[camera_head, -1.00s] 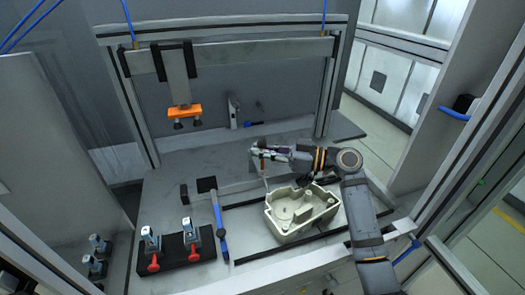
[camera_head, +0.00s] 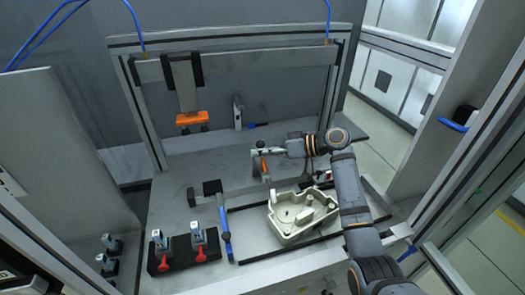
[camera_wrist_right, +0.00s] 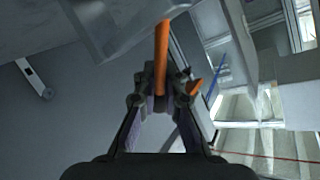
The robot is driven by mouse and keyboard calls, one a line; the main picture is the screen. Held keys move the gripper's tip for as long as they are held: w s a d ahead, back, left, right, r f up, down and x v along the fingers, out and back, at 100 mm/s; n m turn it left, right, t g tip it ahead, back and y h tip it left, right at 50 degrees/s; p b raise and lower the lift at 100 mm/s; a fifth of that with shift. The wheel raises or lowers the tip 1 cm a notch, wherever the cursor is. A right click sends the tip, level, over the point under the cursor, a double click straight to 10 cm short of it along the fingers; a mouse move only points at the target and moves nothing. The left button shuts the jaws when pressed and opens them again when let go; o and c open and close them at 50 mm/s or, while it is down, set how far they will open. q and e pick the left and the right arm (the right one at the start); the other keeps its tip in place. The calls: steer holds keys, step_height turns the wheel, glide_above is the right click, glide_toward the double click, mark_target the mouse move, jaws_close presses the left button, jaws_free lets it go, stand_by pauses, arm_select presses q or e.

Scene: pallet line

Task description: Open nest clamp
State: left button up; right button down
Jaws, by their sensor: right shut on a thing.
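The nest clamp's orange handle (camera_head: 265,168) stands at the back edge of the nest, behind the cream housing (camera_head: 303,215). My right gripper (camera_head: 259,155) reaches in from the right and is at this handle. In the right wrist view the orange handle (camera_wrist_right: 162,45) runs between the two fingers of my right gripper (camera_wrist_right: 160,82), which is shut on it. A smaller orange piece (camera_wrist_right: 195,87) shows beside the right finger. The clamp's base is mostly hidden by the gripper and the housing. My left gripper is not in view.
An orange tool (camera_head: 192,118) hangs from the gantry above. The grey table behind the housing is mostly clear.

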steer(key=shift+w+r, duration=0.2)
steer(key=shift+r, duration=0.25)
steer(key=c, duration=1.6)
jaws_free()
steer(key=shift+o, duration=0.7)
steer(key=shift+a+f, duration=0.1)
steer(key=shift+f, duration=0.1)
steer(key=v, duration=1.2)
